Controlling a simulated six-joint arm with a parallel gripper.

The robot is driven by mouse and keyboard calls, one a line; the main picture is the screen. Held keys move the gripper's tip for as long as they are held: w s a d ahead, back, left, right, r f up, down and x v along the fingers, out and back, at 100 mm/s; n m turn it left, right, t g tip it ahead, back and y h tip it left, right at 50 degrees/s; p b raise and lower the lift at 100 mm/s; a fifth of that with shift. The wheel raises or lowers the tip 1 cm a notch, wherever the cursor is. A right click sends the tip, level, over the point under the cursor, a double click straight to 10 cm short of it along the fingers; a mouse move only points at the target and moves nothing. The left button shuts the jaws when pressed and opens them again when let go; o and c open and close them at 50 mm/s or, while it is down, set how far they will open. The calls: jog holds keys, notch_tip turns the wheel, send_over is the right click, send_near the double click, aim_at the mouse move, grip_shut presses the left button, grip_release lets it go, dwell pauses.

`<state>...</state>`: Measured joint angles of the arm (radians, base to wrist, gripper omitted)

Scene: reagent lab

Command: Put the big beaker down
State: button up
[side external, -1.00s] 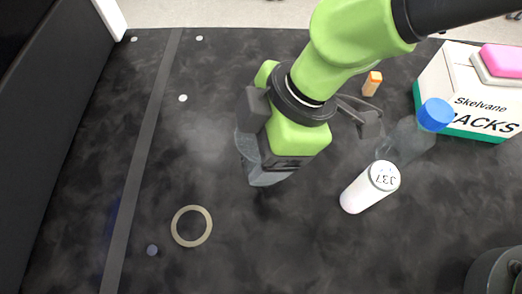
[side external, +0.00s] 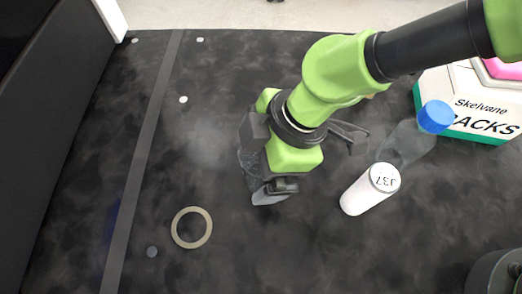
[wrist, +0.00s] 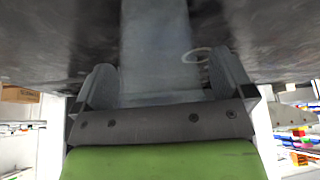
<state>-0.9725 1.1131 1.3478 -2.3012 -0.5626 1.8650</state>
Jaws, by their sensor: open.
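The big beaker is clear glass and hard to make out. A pale see-through part of it (side external: 247,161) shows at the left of my gripper (side external: 271,190) in the side view, and the rest is hidden behind the gripper. In the wrist view a pale translucent column, which looks like the beaker (wrist: 158,45), stands between the two fingers of my gripper (wrist: 163,78).
A flat beige ring (side external: 191,228) lies left of my gripper. A white J37 bottle (side external: 362,194) and a clear bottle with blue cap (side external: 408,143) stand to the right, before a Skelvane racks box (side external: 462,88). The front middle of the table (side external: 280,255) is clear.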

jog(key=shift+r, duration=0.1)
jog(key=v, duration=1.2)
